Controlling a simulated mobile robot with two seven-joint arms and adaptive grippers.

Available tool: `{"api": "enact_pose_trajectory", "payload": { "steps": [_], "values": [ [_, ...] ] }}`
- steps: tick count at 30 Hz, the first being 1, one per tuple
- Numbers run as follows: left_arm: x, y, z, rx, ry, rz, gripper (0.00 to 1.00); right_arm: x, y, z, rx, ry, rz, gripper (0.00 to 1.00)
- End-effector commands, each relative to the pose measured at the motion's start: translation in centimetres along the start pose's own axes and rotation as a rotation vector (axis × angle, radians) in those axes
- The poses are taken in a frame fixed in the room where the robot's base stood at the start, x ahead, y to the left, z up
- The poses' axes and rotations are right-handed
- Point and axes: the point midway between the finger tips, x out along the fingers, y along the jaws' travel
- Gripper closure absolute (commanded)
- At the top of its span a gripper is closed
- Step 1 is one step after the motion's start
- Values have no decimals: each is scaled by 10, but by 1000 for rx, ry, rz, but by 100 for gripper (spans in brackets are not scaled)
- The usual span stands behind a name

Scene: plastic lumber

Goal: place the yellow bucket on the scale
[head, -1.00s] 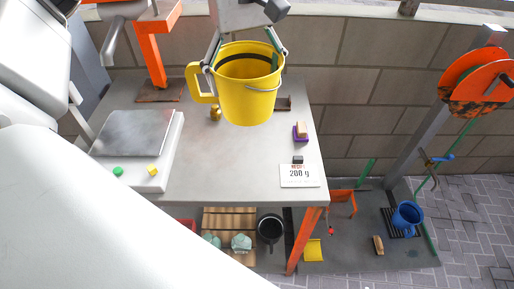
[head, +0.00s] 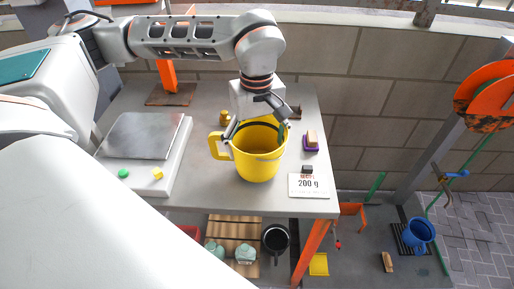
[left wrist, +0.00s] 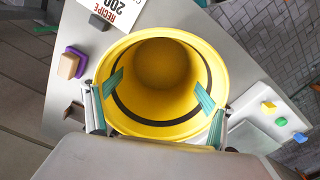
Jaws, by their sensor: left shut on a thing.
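The yellow bucket (head: 258,165) is upright, its handle to the left, over the right part of the grey table. I cannot tell whether its base touches the table. The scale (head: 143,135), a white body with a bare grey metal plate and green and yellow buttons, stands left of the bucket. My right gripper is not in view.
A recipe card reading 200 g (head: 308,186) lies right of the bucket, near a brush-like block (head: 311,141). A small brass weight (head: 224,117) stands behind the handle. An orange post (head: 168,82) rises behind the scale. Table space between scale and bucket is clear.

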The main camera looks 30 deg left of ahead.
Motion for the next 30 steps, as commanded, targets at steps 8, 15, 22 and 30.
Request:
{"api": "enact_pose_trajectory", "payload": {
  "steps": [8,15,22,30],
  "values": [
    [15,0,0,-1,0,1,50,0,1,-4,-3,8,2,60],
    [19,0,0,-1,0,0,50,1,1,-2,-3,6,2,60],
    [18,0,0,0,0,0,1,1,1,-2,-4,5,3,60],
    [14,0,0,0,0,1,1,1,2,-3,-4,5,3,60]
  ]
}}
